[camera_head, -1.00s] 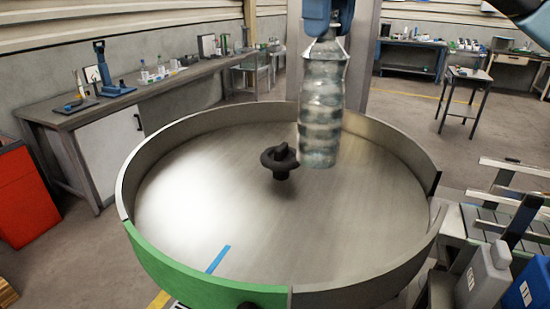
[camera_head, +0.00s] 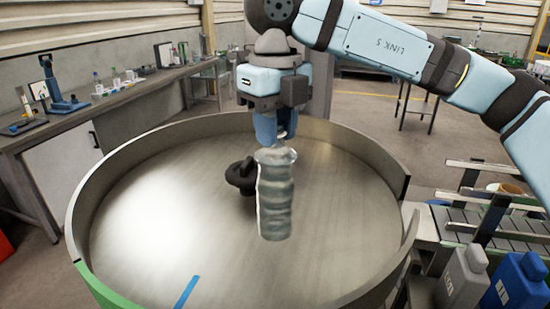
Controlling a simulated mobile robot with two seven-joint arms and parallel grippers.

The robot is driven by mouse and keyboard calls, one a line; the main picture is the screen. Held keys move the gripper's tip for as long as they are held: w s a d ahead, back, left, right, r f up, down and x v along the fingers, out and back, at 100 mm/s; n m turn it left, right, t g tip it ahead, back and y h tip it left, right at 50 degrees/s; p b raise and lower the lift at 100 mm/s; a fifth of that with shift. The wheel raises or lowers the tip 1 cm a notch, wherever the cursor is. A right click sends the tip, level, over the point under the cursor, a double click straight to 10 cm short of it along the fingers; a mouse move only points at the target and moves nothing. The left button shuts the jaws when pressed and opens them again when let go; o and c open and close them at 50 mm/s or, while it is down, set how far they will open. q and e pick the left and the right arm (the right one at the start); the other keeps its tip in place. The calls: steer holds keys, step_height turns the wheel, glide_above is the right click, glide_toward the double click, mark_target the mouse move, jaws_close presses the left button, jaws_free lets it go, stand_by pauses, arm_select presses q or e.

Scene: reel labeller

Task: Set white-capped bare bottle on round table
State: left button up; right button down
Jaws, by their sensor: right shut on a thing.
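The bare clear bottle (camera_head: 275,196) hangs upright from my right gripper (camera_head: 275,136), which is shut on its top. The cap is hidden between the fingers, so its colour does not show. The bottle is over the round table (camera_head: 345,220), in front of and to the right of the dark centre knob (camera_head: 241,176), partly covering it. I cannot tell whether its base touches the table surface. My left gripper is not in view.
A raised metal rim (camera_head: 93,192) runs around the round table. A blue strip (camera_head: 187,291) lies near its front. At the right stand a grey bottle (camera_head: 462,278), a blue bottle (camera_head: 517,282) and a conveyor (camera_head: 500,230). The table's left part is clear.

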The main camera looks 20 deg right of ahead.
mark_target(275, 161)
steer(key=shift+f, duration=2.85)
steer(key=shift+f, duration=0.2)
steer(key=c, duration=0.9)
jaws_free()
steer(key=shift+r, duration=0.1)
steer(key=shift+r, duration=0.1)
step_height(275, 161, up, 12)
steer(key=shift+r+b, duration=0.1)
steer(key=shift+b, duration=0.35)
